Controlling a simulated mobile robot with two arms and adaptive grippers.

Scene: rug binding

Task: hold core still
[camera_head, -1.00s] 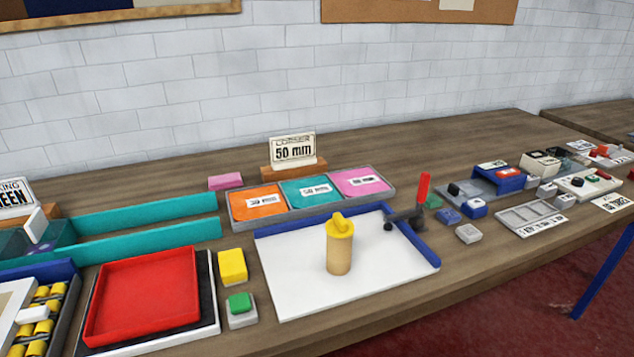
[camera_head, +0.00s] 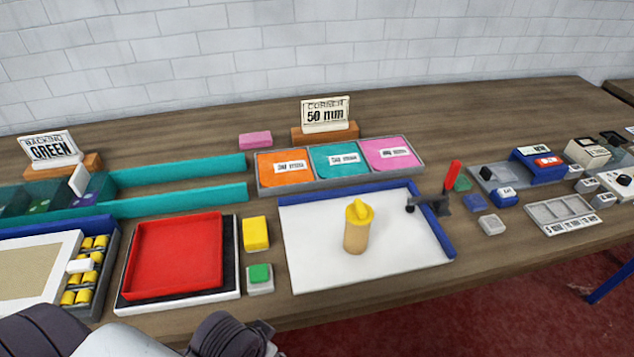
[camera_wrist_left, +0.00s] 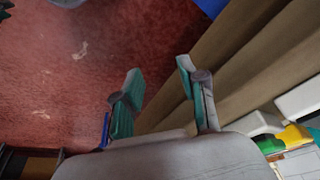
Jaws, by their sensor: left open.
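The core (camera_head: 357,238) is a tan cylinder with a yellow top piece. It stands upright on the white board (camera_head: 325,265) with blue edging, touched by no gripper. A toggle clamp with a red handle (camera_head: 452,177) sits at the board's right edge, apart from the core. My left arm comes in at the bottom left of the head view, with its fingers not visible there. In the left wrist view my left gripper (camera_wrist_left: 160,88) is open and empty, above the red floor beside the table edge. My right gripper is not in view.
A red tray (camera_head: 178,256), a yellow block (camera_head: 256,233) and a green-topped block (camera_head: 260,278) lie left of the board. A tray of orange, teal and pink pads (camera_head: 340,180) stands behind it. Small fixtures (camera_head: 538,165) crowd the right side.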

